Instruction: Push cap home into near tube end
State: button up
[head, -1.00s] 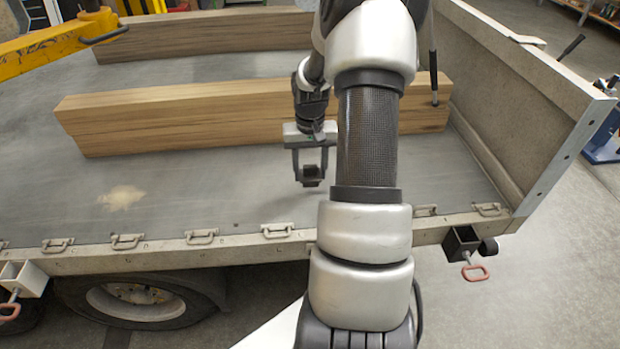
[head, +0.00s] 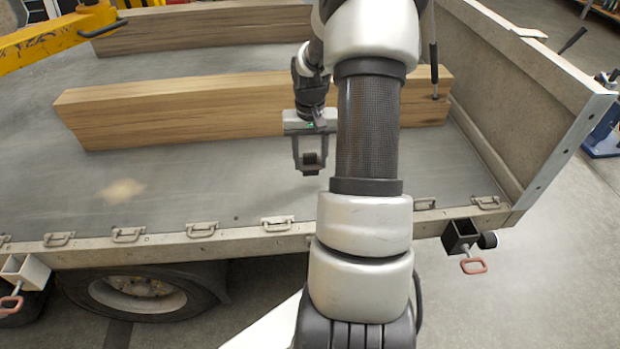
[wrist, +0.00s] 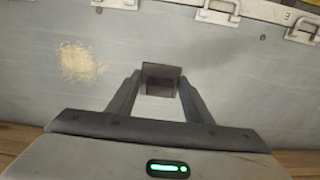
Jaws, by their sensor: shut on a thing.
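My gripper (head: 311,168) is shut on a small dark, square-edged cap (head: 311,159), held between its fingertips over the trailer bed. In the wrist view the cap (wrist: 161,77) sits between the two fingers, its hollow-looking side partly showing. Two square tube ends stick out under the bed's near edge. The right tube end (head: 462,236) shows a dark face and has a red-handled pin below it. The left tube end (head: 25,270) is pale, with a similar red handle. My gripper is apart from both.
The trailer bed (head: 200,185) has a rail with several metal latches (head: 201,230) along its near edge. A long timber beam (head: 190,115) lies behind my gripper. A side board (head: 530,90) rises at right. A wheel (head: 140,292) is below the bed.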

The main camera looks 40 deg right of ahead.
aim_at(311, 154)
jog(key=shift+f+b, duration=0.4)
jog(key=shift+f, duration=2.6)
jog(key=shift+f, duration=0.1)
jog(key=shift+f, duration=0.15)
jog(key=o, duration=1.3)
jog(key=shift+c, duration=0.2)
notch_tip(311, 154, up, 18)
jog(key=p, duration=0.3)
jog(key=shift+d+f+p, duration=0.1)
jog(key=shift+f+p, duration=0.15)
jog(key=shift+p, duration=0.1)
jog(key=shift+s, duration=0.1)
